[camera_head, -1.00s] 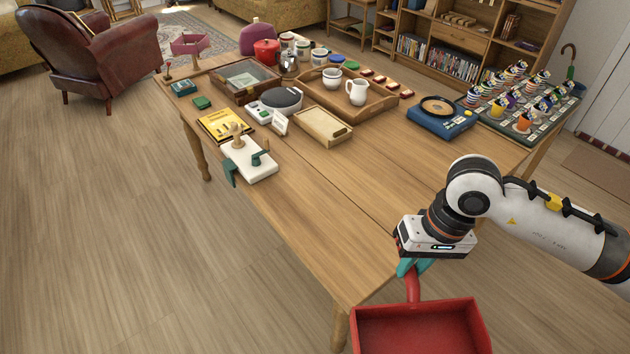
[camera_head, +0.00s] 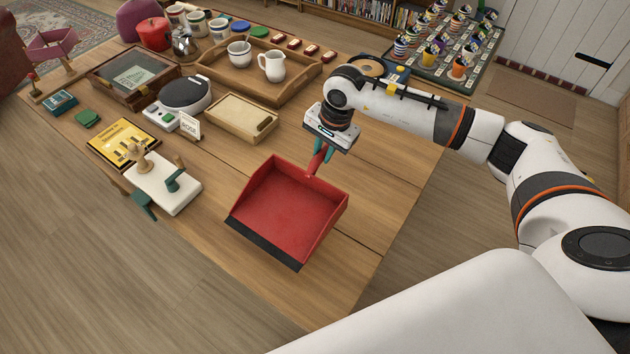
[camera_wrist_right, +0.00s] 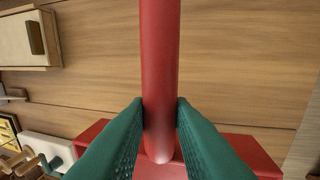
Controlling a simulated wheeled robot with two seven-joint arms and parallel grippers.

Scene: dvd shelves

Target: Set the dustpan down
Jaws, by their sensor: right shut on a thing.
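The red dustpan (camera_head: 290,208) is over the bare front part of the wooden table (camera_head: 400,205), its black-edged lip toward the lower left. Whether its underside touches the table I cannot tell. My right gripper (camera_head: 323,152) is shut on the dustpan's handle at its far end. In the right wrist view, the green fingers of the gripper (camera_wrist_right: 160,112) press on both sides of the red handle (camera_wrist_right: 160,60), and part of the pan (camera_wrist_right: 240,150) shows behind them. My left gripper is not in view.
A white board with a green clamp (camera_head: 165,185), a yellow book (camera_head: 122,142) and a shallow wooden box (camera_head: 235,117) lie left of and behind the dustpan. A wooden tray (camera_head: 215,68) with a jug stands farther back. Bare table lies around the dustpan.

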